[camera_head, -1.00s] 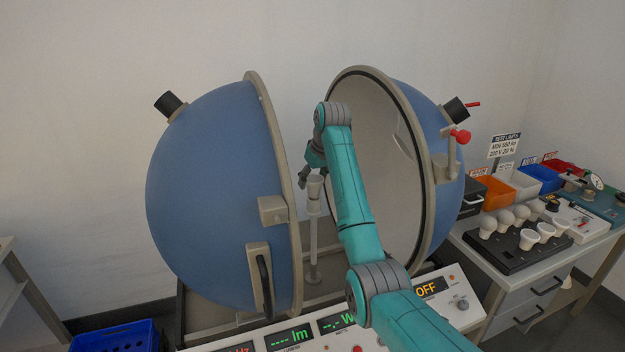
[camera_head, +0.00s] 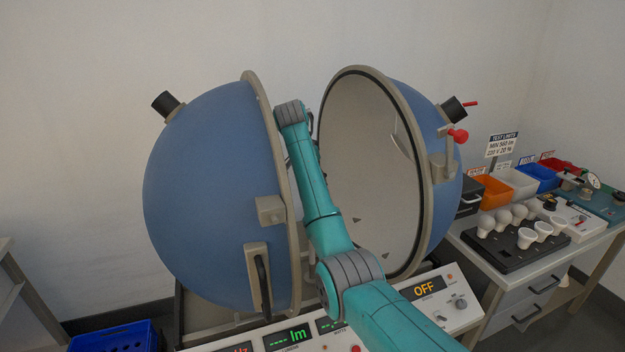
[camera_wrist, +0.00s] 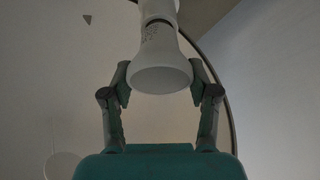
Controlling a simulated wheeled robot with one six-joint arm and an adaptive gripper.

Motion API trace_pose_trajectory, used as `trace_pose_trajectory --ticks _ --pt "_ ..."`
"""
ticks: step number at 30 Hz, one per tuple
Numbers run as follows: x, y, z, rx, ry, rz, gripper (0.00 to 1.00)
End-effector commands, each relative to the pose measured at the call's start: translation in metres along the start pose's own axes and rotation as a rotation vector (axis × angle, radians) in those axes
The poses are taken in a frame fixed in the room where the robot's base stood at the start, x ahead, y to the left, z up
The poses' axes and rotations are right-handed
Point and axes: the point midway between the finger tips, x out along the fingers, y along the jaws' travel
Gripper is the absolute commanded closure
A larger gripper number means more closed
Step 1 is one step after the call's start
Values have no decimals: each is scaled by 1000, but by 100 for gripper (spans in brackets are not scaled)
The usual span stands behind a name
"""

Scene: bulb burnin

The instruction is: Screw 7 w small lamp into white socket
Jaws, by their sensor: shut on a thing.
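In the wrist view, my gripper (camera_wrist: 160,76) is shut on a white reflector-shaped lamp (camera_wrist: 160,50), one finger on each side of its wide end. The lamp has small print on its neck. Its narrow end points away from me and meets the white socket (camera_wrist: 158,10) at the top edge of the picture. I cannot tell whether the thread is engaged. In the head view my gripper, the lamp and the socket are hidden behind my arm and the left half of the sphere (camera_head: 205,200).
The right sphere half (camera_head: 370,170) stands open, its pale inside facing my arm. The control panel (camera_head: 465,315) in front reads OFF. On the right bench, a black tray (camera_head: 500,255) holds several white lamps, with coloured bins (camera_head: 495,190) behind. A blue crate (camera_head: 115,338) is at bottom left.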

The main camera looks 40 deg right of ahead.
Motion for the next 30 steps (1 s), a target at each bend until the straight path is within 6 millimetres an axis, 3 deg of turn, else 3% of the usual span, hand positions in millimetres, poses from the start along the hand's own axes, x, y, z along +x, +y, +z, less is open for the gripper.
trace_pose_trajectory --ticks 16,27,28,30 --pt "3 5 1 555 -5 244 75" --pt "5 6 1 635 -4 274 75" --pt "5 6 1 635 -4 274 38" --pt "5 6 0 635 -3 273 22"
